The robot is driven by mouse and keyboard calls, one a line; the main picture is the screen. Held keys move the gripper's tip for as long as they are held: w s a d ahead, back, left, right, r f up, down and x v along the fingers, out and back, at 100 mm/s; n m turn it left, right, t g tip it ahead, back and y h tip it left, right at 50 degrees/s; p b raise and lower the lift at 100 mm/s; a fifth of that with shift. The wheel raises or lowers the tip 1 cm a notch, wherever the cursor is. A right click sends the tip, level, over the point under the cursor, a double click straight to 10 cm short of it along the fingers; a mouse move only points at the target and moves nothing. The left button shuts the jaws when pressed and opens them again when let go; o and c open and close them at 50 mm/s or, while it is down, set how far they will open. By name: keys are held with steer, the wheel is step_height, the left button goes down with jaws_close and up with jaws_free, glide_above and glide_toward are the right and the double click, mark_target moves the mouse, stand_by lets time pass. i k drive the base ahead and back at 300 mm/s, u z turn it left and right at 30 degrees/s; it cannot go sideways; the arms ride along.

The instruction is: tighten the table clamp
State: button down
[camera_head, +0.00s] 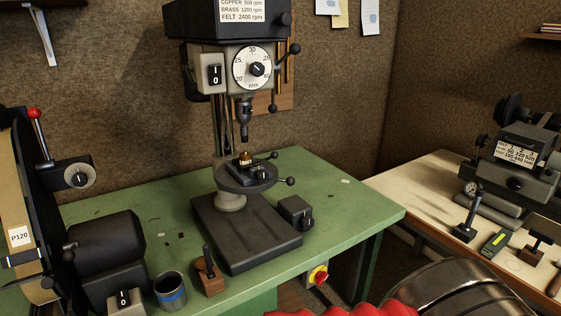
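The drill press stands on the green bench. Its round dark table (228,182) sits around the column, above the black base (240,244). A black lever with a ball knob (291,181) sticks out to the right at the table's edge; it looks like the table clamp. A second ball-ended lever (273,156) lies higher, by a small dark vise (249,172) that holds a brass piece (245,158). I cannot tell how tight either lever is. My gripper is not recognisable in this view.
A belt sander (105,240) stands at the left. A grey cup (170,291) and a wooden block with a handle (209,278) are at the bench front. A small switch box (295,211) sits right of the base. A shiny dark rounded shape and a red ribbed one fill the lower right.

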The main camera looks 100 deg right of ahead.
mark_target(275, 154)
steer(key=k, duration=0.2)
steer(key=z, duration=2.9)
steer(key=k, duration=0.35)
steer(key=z, duration=0.35)
